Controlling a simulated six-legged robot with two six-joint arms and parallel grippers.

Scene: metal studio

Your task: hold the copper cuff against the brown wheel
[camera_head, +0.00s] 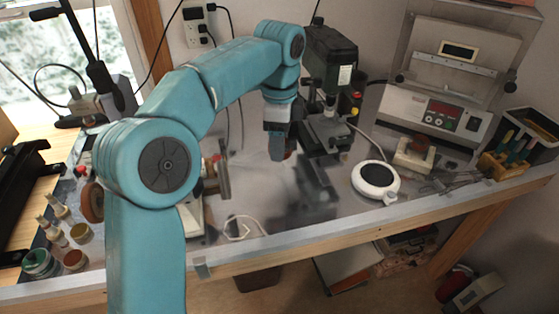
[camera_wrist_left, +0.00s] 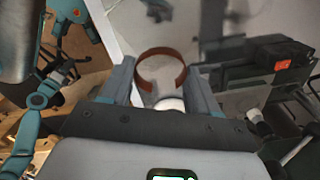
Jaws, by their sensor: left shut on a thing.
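The copper cuff (camera_wrist_left: 160,52) is an open, C-shaped brown metal band. In the left wrist view it sits between the fingers of my left gripper (camera_wrist_left: 160,78), with its gap toward the palm. In the head view my left gripper (camera_head: 279,150) points down over the bench in front of the drill press, and only a sliver of the cuff (camera_head: 289,152) shows beside the fingers. The brown wheel (camera_head: 92,202) is at the left, partly hidden behind my left arm, well apart from the cuff. My right gripper is not in view.
The drill press (camera_head: 330,60) stands close to the gripper. A round white device (camera_head: 375,179) lies to its right. Several small jars, one green (camera_head: 40,262), stand at the left front.

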